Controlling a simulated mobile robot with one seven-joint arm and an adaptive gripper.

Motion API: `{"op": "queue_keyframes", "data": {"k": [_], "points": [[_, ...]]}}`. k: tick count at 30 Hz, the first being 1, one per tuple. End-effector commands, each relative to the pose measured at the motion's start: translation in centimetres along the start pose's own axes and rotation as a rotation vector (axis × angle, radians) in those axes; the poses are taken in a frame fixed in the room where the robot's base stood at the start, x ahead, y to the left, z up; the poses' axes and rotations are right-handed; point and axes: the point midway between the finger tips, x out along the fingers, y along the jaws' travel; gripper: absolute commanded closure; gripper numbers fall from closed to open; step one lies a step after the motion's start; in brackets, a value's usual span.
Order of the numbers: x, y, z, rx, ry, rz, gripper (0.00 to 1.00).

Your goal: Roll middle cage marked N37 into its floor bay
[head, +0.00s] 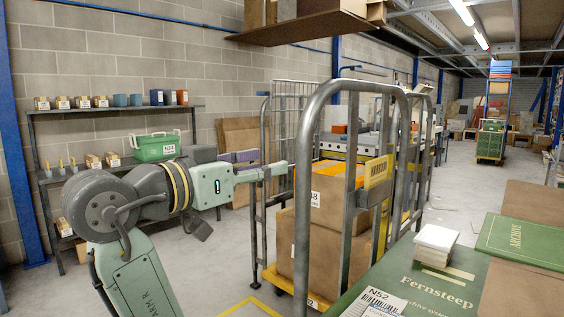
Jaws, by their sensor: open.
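A grey tubular roll cage (352,85) stands right of centre, with cardboard boxes (328,205) and an orange-topped load inside. A yellow plate (378,170) is fixed to its frame, and part of a yellow base shows low down. More cage frames (428,98) stand close behind it. I cannot read N37 on any cage; one box label ends in 8. Yellow floor marking (250,303) shows beside the cage's base, mostly hidden. My gripper (279,171) is open at the cage's left side, close to its upright; I cannot tell whether it touches.
Green archive boxes (425,278), one labelled N52, fill the front right, with a white stack (436,243) on top. A shelf rack (115,108) with a green crate (155,147) lines the left wall. An overhead shelf (300,27) hangs above. Floor (455,190) behind the cages is mostly clear.

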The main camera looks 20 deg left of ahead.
Motion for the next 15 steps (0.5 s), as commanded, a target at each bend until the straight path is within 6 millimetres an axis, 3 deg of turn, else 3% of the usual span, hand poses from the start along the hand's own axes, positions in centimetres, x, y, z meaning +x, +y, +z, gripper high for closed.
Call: {"op": "queue_keyframes", "data": {"k": [6, 15], "points": [[-2.6, 0.0, 0.0, 0.002, 0.0, 0.0, 0.55], [-3.1, 0.0, 0.0, 0.001, 0.0, 0.0, 0.55]]}}
